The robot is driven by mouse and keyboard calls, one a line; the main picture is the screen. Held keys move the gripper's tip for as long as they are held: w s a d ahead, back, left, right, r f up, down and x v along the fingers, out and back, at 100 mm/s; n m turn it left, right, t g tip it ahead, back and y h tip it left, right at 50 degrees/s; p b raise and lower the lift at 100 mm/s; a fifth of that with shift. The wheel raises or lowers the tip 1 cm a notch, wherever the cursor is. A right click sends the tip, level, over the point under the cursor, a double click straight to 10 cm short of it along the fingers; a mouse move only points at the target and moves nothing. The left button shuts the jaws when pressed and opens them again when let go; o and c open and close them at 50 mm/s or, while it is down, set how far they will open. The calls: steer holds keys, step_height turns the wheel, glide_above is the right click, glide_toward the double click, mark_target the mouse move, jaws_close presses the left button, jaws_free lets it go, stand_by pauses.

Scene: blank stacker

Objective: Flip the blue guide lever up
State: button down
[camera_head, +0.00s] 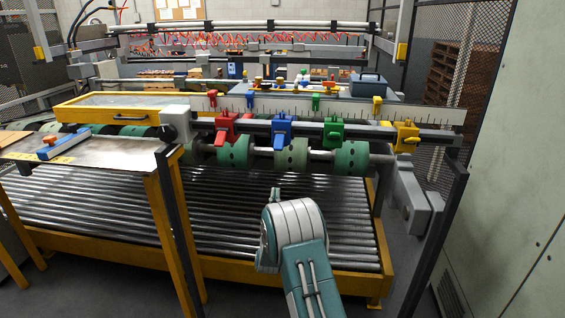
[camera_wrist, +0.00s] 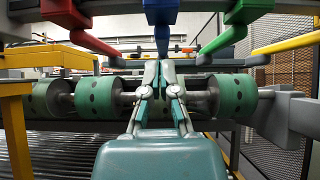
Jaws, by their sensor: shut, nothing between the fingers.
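The blue guide (camera_head: 283,128) is clamped on the long rail, between the red guide (camera_head: 227,127) and the green guide (camera_head: 334,131). In the wrist view the blue guide (camera_wrist: 161,12) is at the top centre, and its lever (camera_wrist: 162,42) hangs downward toward me. My gripper (camera_wrist: 164,64) is shut and empty, its fingertips pointing ahead just below the lever's lower end in the picture. I cannot tell the gap in depth. In the head view my arm reaches up from the bottom centre and mostly hides the gripper.
A yellow guide (camera_head: 405,136) sits at the rail's right end. Green rollers (camera_head: 292,155) on a shaft run below the rail. A roller conveyor (camera_head: 110,200) with a yellow frame lies underneath. A side table (camera_head: 110,150) stands at the left, and a pale cabinet (camera_head: 500,150) at the right.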

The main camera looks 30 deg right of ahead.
mark_target(279, 141)
steer(key=shift+s+f, duration=0.15)
steer(key=shift+d, duration=0.15)
steer(key=w+d+r, duration=0.2)
steer(key=w+r, duration=0.2)
steer(key=r, duration=0.6)
steer(key=shift+w+d+r, duration=0.15)
steer(key=shift+d+r, duration=0.1)
steer(key=shift+d, duration=0.1)
steer(key=shift+a, duration=0.1)
